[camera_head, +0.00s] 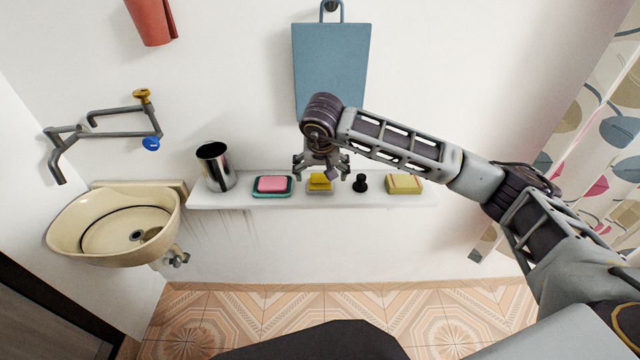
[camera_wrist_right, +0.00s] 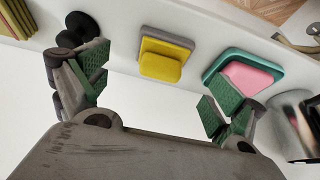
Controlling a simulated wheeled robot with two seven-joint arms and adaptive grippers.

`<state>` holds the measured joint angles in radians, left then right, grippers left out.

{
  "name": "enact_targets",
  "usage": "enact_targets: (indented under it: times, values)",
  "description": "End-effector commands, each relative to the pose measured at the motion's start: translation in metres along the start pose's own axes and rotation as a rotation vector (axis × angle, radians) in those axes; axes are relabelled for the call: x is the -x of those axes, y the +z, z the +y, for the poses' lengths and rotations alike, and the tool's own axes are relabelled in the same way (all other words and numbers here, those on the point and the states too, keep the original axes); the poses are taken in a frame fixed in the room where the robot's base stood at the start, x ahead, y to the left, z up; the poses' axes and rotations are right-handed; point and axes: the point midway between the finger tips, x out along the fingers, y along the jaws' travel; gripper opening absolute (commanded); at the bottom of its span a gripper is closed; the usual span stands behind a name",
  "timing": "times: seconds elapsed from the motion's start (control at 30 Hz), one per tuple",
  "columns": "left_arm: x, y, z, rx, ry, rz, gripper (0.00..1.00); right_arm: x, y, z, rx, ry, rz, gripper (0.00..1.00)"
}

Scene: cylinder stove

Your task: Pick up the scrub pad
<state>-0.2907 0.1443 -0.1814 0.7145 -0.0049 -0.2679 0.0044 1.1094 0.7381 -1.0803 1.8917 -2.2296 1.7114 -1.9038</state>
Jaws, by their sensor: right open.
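A yellow block on a grey base (camera_head: 320,182) lies in the middle of the white shelf; it also shows in the wrist view (camera_wrist_right: 161,66). A yellow sponge-like block with green layers (camera_head: 404,184) lies farther right on the shelf, partly in the wrist view (camera_wrist_right: 21,16). I cannot tell for sure which of them is the scrub pad. My right gripper (camera_head: 321,174) is open and empty, over the yellow block on the grey base, with its green-padded fingers (camera_wrist_right: 155,92) spread wide. No contact shows. My left gripper is not in view.
On the shelf (camera_head: 222,200), a pink block on a teal dish (camera_head: 272,186) and a metal cup (camera_head: 215,166) stand left, and a small black stopper-like piece (camera_head: 360,183) stands right. A blue board (camera_head: 330,65) hangs above. A basin (camera_head: 112,225) is far left.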

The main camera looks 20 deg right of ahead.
Motion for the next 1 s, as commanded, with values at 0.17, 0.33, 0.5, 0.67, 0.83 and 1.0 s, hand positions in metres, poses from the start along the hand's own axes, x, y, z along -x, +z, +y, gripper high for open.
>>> enact_targets:
  times: [0.17, 0.33, 0.5, 0.67, 0.83, 1.0]
  values:
    - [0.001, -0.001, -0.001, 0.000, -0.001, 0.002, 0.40, -0.009, 0.001, -0.001, 0.000, 0.000, -0.003, 0.95]
    - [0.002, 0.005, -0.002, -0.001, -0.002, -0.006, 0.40, -0.026, 0.001, -0.002, 0.000, 0.001, -0.004, 0.95]
    - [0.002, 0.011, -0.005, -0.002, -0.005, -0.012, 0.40, -0.044, 0.001, -0.003, -0.001, 0.000, -0.003, 0.95]
    - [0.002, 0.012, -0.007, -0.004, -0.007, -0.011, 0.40, -0.051, 0.000, -0.003, 0.000, -0.001, 0.000, 0.95]
    - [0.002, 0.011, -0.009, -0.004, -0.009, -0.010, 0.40, -0.051, 0.000, -0.003, 0.000, -0.001, 0.000, 0.95]
    - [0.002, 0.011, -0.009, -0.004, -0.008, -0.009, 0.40, -0.051, 0.000, -0.003, 0.000, 0.000, 0.000, 0.95]
